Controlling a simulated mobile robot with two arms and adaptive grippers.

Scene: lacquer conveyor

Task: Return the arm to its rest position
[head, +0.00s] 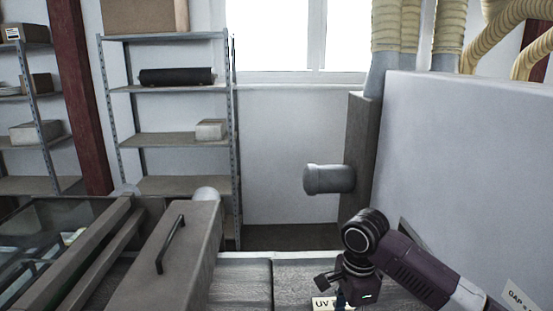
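My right arm, dark purple and black, comes in from the lower right. Its gripper (343,291) points down at the bottom edge of the view, over the grey wood-grained surface. A small dark blue thing shows by the fingers, but it is too small and cut off to name, and I cannot tell whether the fingers hold it. A white label reading "UV" (321,303) is just left of the gripper, partly hidden. My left gripper is not in view.
A large grey machine housing (470,150) stands close to my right arm. A grey box cover with a black handle (170,244) is at the lower left, beside a glass-topped unit (40,250). Metal shelving (172,139) stands behind. The grey surface (240,285) left of the gripper is clear.

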